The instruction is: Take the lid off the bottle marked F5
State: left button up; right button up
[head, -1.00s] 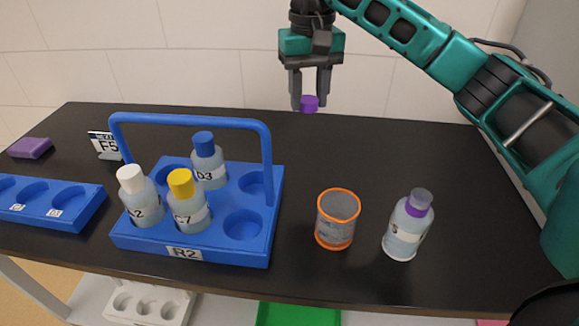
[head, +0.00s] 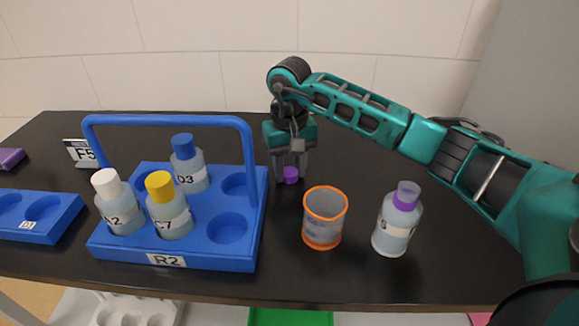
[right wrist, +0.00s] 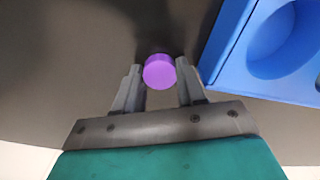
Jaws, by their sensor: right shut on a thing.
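A purple lid (head: 291,175) is held between the fingertips of my right gripper (head: 289,172), low over the table behind the orange-rimmed cup. The right wrist view also shows the purple lid (right wrist: 160,71) between the two fingers of the right gripper (right wrist: 160,82). A bottle (head: 397,222) with a purple band at its neck and an open-looking clear top stands upright at the right; its label is turned partly away and I cannot read it fully. A sign (head: 80,153) reading F5 stands at the back left. My left gripper is not in view.
A blue rack (head: 200,258) marked R2 with a tall handle holds bottles with white (head: 106,182), yellow (head: 159,187) and blue (head: 182,146) caps. An orange-rimmed cup (head: 323,232) stands right of it. A blue tray (head: 58,222) lies left. The table's back right is clear.

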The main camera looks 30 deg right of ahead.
aim_at(290, 172)
jog(key=shift+f, duration=0.2)
jog(key=o, duration=0.9)
jog(key=shift+r, duration=0.1)
notch_tip(290, 172, up, 12)
jog(key=shift+r+p, duration=0.15)
jog(key=shift+p, duration=0.25)
